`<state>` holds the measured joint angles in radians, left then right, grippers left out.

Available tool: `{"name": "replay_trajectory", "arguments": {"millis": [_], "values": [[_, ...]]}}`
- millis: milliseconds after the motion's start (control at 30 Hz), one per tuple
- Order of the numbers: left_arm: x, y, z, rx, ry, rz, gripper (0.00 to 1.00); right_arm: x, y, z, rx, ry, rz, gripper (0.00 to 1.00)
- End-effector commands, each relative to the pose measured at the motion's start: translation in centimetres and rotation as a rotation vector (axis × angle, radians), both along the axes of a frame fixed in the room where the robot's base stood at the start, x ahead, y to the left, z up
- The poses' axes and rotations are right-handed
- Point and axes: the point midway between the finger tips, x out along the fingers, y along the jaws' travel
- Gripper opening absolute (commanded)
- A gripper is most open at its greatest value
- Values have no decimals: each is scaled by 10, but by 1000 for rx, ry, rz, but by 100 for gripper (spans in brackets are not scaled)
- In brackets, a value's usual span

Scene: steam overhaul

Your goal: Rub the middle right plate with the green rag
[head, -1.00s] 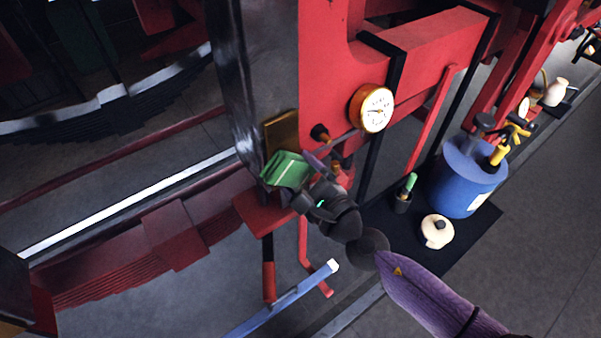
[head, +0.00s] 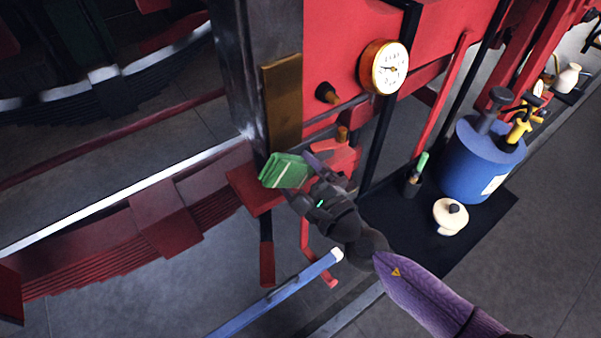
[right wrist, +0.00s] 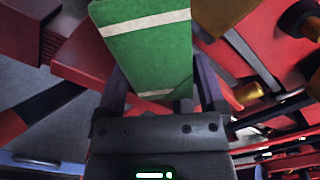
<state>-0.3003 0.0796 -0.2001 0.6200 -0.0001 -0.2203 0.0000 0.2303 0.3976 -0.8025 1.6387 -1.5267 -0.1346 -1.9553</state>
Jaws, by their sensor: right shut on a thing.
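The green rag (head: 285,171) is a folded cloth with a pale stripe. My right gripper (head: 303,175) is shut on it. In the right wrist view the rag (right wrist: 145,50) stands up from between the dark fingers. A brass plate (head: 282,100) is upright on the corner of the red and dark steel frame. The rag is at the plate's lower end and overlaps it in the head view; I cannot tell whether they touch. Part of the brass plate (right wrist: 218,12) shows behind the rag in the right wrist view. My left gripper is not in view.
A brass gauge (head: 384,67) and a dark-and-brass knob (head: 327,93) stick out right of the plate. A red ledge (head: 250,190) lies below the rag.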

Motion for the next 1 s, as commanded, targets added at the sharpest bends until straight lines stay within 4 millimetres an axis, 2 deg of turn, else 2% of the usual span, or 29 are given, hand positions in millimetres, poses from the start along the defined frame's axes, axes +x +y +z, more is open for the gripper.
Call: {"name": "replay_trajectory", "arguments": {"millis": [33,267,567,600,667,1000], "values": [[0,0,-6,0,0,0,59,2,-2,-6,-1,-1,-7,15],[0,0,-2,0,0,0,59,2,-4,-2,0,-3,-11,15],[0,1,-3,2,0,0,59,-30,-26,-2,-2,-4,-10,15],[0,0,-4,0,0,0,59,-34,-29,-3,-2,-3,-8,4],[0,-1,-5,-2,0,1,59,-40,-33,-3,-1,-2,-8,0],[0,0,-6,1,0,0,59,-48,-37,-4,-2,4,-4,0]]}}
